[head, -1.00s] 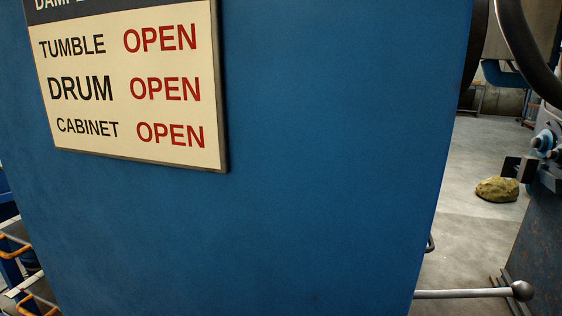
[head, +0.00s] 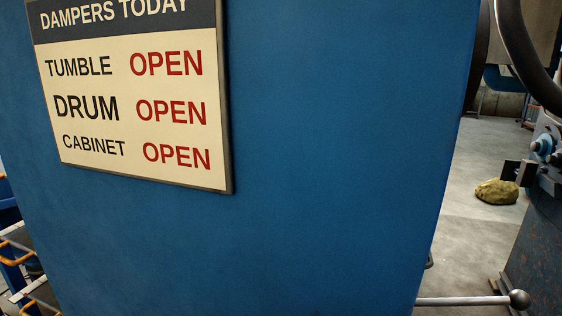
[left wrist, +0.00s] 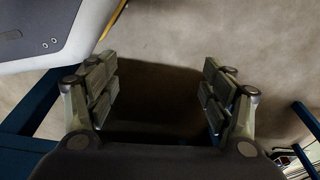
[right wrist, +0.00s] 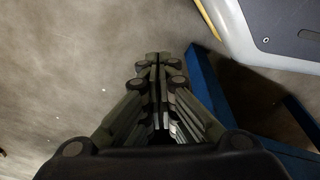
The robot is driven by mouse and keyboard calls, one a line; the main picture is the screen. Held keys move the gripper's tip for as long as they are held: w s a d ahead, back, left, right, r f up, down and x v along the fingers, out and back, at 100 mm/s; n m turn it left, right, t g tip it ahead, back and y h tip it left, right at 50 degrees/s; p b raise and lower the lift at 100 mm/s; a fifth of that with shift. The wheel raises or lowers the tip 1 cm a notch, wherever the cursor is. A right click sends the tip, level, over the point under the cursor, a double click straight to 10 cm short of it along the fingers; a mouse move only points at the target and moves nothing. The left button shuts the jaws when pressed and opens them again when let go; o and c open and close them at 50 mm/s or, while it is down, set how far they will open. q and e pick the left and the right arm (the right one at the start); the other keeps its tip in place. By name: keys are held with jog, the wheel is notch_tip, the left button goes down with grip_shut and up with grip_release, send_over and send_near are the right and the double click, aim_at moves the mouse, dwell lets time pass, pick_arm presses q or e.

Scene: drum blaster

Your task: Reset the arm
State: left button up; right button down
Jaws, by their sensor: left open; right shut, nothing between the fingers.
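My left gripper (left wrist: 160,95) shows in the left wrist view with its two padded fingers wide apart and nothing between them. My right gripper (right wrist: 153,65) shows in the right wrist view with its fingers together and nothing held. Both point down toward a concrete floor. Neither gripper nor arm shows in the head view. There a large blue panel (head: 330,170) fills the middle and carries a sign (head: 135,125) headed "DAMPERS TODAY", with tumble, drum and cabinet all marked "OPEN".
A metal lever with a ball knob (head: 519,299) sticks out past the panel's lower right edge. A yellowish lump (head: 497,191) lies on the floor at right beside dark machinery. Orange-handled items (head: 15,260) are at lower left. Blue bars (right wrist: 225,105) run near my right gripper.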

pick_arm(q)
jog(key=s+a+r+g+p, duration=0.1)
jog(key=s+a+p, duration=0.1)
jog(key=s+p, duration=1)
jog(key=s, duration=0.3)
jog(key=shift+a+r, duration=0.2)
jog(key=shift+a, duration=0.15)
pick_arm(e)
jog(key=s+d+r+g, duration=0.1)
jog(key=s+d, duration=0.1)
jog(key=s, duration=1.3)
jog(key=shift+d, duration=0.35)
jog(key=shift+r, duration=0.1)
